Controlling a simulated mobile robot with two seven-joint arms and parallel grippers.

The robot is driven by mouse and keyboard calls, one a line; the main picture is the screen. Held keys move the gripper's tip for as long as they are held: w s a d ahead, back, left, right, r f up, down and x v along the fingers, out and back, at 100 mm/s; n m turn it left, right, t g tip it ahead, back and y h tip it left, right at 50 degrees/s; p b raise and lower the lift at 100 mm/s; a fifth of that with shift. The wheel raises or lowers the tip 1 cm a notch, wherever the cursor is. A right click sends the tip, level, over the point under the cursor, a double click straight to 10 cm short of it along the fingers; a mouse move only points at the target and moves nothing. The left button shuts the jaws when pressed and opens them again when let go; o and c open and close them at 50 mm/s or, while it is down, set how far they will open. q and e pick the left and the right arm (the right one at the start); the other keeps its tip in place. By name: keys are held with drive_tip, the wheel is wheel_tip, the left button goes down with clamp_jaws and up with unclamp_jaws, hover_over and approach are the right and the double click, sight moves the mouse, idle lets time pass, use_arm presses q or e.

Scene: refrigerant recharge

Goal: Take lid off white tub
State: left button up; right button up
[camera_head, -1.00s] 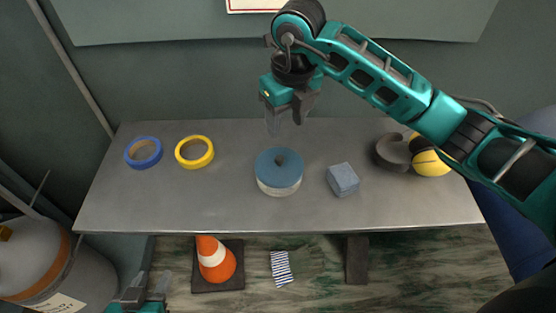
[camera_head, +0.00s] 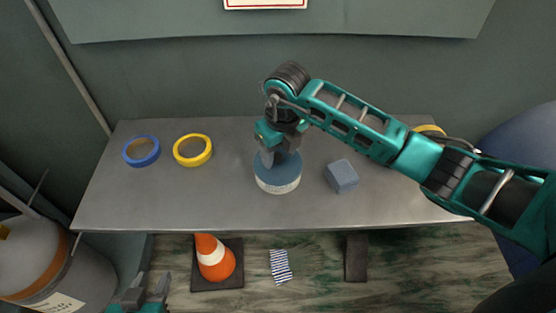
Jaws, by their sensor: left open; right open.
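The white tub (camera_head: 278,188) stands on the metal bench, right of the yellow ring. Its blue lid (camera_head: 287,176) sits on top. My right gripper (camera_head: 268,158) points down at the lid's upper left part, its fingers open. The arm hides the far part of the lid and the knob at its middle. Whether the fingers touch the lid I cannot tell. My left gripper (camera_head: 149,288) is open and empty, low at the bottom left, in front of the bench.
A blue tape ring (camera_head: 130,161) and a yellow tape ring (camera_head: 180,158) lie on the bench (camera_head: 220,212) at left. A grey-blue block (camera_head: 342,176) is right of the tub. A yellow object (camera_head: 428,128) is partly hidden behind my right arm. An orange cone (camera_head: 212,262) stands below.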

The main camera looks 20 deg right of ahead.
clamp_jaws()
idle(0.3)
drive_tip(key=shift+r, duration=0.2)
